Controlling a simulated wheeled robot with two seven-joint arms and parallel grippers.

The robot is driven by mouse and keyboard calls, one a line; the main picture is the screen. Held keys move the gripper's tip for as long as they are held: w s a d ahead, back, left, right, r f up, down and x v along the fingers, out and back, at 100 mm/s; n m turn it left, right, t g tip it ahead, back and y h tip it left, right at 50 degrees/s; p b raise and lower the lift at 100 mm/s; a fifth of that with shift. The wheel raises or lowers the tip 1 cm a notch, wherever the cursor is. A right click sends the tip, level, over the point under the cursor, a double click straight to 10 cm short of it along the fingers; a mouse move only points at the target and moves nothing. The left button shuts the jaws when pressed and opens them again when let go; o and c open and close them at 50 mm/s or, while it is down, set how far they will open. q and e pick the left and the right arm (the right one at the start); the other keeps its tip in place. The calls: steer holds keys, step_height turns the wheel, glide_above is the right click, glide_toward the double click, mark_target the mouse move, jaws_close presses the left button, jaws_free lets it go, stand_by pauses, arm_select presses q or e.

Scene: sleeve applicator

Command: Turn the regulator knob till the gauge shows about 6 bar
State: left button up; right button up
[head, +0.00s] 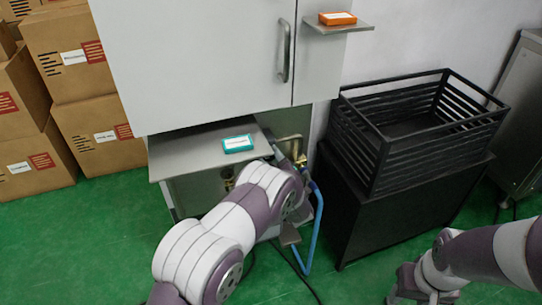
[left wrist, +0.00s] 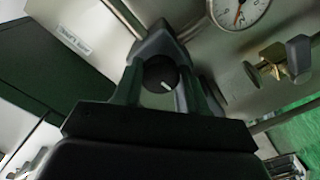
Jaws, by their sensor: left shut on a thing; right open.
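The regulator knob (left wrist: 160,75) is dark and round with a white pointer mark, seen in the left wrist view. My left gripper (left wrist: 158,88) is shut on it, one finger on each side. The gauge (left wrist: 240,10) has a white dial and a red needle; the upper edge of the picture cuts it off, and its value is too small to read. In the head view my left arm hides the knob and gauge. My right gripper (head: 412,283) is open and empty, low at the right over the floor.
A brass valve (left wrist: 272,66) sits right of the knob. A blue hose (head: 317,230) hangs by the cabinet (head: 200,60). A teal box (head: 238,144) lies on a grey shelf, an orange box (head: 337,18) on a higher one. A black crate (head: 385,150) stands right.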

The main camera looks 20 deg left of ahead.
arm_select(q)
steer(key=m+p, duration=0.2)
steer(key=m, duration=0.5)
steer(key=m+p, duration=0.1)
steer(key=m, duration=0.5)
steer(key=shift+s+m+p, duration=0.1)
steer(key=shift+m+p, duration=0.2)
steer(key=shift+m, duration=0.1)
steer(key=m, duration=0.3)
steer(key=shift+m+p, duration=0.3)
steer(key=shift+p, duration=0.1)
steer(key=m, duration=0.3)
steer(key=shift+f+m+p, duration=0.1)
steer(key=shift+m+p, duration=0.2)
steer(key=m, duration=0.3)
steer(key=shift+m+p, duration=0.3)
steer(key=shift+m, duration=1.6)
steer(key=o, duration=1.1)
steer(key=shift+c, duration=0.2)
